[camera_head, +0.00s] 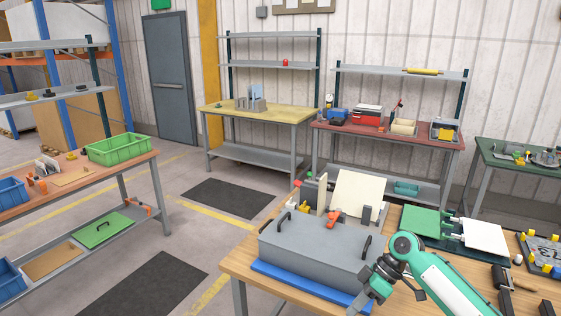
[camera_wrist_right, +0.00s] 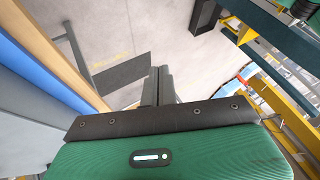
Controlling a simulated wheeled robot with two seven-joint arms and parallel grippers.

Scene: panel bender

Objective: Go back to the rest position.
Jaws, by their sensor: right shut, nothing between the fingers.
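My right arm comes in from the lower right in the head view, over the near wooden workbench (camera_head: 235,268). Its wrist and gripper (camera_head: 362,303) are at the bottom of that view, close to the right end of a grey box with dark handles (camera_head: 318,250); I cannot tell whether they touch. In the right wrist view the two fingers of the right gripper (camera_wrist_right: 158,85) are together with nothing between them, in front of the floor. My left gripper is in neither view.
The grey box sits on a blue base (camera_head: 300,285). Floor with a dark mat (camera_head: 145,285) is free left of the bench.

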